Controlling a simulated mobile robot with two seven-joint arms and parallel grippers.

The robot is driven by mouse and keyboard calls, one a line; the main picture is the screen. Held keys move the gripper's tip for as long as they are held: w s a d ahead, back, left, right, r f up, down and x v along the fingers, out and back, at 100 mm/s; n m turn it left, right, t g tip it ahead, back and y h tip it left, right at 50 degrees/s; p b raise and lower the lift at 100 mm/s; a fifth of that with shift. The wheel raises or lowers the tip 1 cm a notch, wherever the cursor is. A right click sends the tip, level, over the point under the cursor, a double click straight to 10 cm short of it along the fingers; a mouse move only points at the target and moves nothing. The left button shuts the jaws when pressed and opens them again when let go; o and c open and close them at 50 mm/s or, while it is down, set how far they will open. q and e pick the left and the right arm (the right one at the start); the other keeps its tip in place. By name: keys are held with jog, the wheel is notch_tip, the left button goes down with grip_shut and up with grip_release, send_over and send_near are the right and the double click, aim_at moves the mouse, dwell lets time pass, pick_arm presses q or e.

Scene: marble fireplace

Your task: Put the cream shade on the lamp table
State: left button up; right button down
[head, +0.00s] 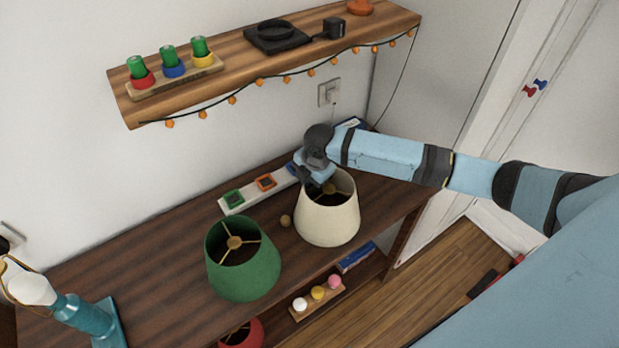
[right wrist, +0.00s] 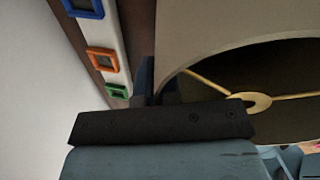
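The cream shade (head: 327,221) is a tapered lampshade with a brass spider fitting at its top. It is upright over the right part of the dark wood table (head: 150,262); I cannot tell whether its bottom touches the wood. My right gripper (head: 313,182) is at its upper back-left rim. In the right wrist view, the fingers (right wrist: 158,82) are close together at the edge of the cream shade (right wrist: 205,25) and look shut on it. A teal lamp (head: 82,316) with a white top and brass loop stands at lower left. My left gripper is not in view.
A white strip with coloured frames (head: 233,197) lies behind. A wall shelf (head: 225,62) hangs above. A lower shelf holds coloured balls (head: 318,293).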

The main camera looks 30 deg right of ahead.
jog(key=c, duration=1.3)
grip_release()
jog(key=shift+f, duration=0.1)
jog(key=shift+c, duration=0.2)
jog(key=a+v, duration=0.1)
jog(key=v, duration=1.1)
jog(key=shift+d+r, duration=0.2)
jog(key=shift+d, duration=0.25)
